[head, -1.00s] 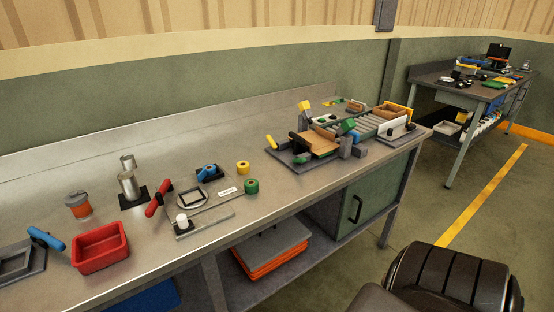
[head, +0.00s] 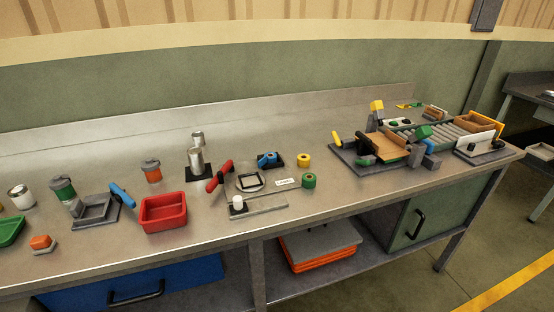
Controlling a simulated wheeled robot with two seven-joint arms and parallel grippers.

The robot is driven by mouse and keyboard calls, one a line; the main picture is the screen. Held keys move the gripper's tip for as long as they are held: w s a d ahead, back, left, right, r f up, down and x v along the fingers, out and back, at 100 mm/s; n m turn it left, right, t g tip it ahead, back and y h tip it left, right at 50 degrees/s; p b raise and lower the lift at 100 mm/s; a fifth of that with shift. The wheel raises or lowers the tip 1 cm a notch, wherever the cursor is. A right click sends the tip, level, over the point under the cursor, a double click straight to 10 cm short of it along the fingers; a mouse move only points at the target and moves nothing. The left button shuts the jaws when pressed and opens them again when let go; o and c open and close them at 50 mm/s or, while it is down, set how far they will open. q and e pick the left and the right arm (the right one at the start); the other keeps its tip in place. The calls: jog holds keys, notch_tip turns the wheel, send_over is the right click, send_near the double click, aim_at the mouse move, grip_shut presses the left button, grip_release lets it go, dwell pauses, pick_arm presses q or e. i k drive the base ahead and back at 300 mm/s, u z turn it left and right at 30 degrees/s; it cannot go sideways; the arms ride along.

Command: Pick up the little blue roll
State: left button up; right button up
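A small blue piece (head: 268,159), which looks like the little blue roll, sits on a small black holder (head: 277,164) toward the back of the metal workbench. Its exact shape is too small to tell. A yellow roll (head: 304,160) stands just to its right and a green roll (head: 309,180) stands in front of the yellow one. Neither of my grippers is in view.
The workbench (head: 345,203) carries a red-handled fixture (head: 219,176), metal cylinders (head: 196,158), a red bin (head: 163,212), a blue-handled grey fixture (head: 97,208) and a roller conveyor assembly (head: 458,133). Bare bench lies between the green roll and the conveyor assembly.

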aim_at(272, 157)
jog(key=k, duration=1.25)
jog(key=z, duration=0.8)
jog(key=i, duration=1.3)
jog(key=u, duration=0.15)
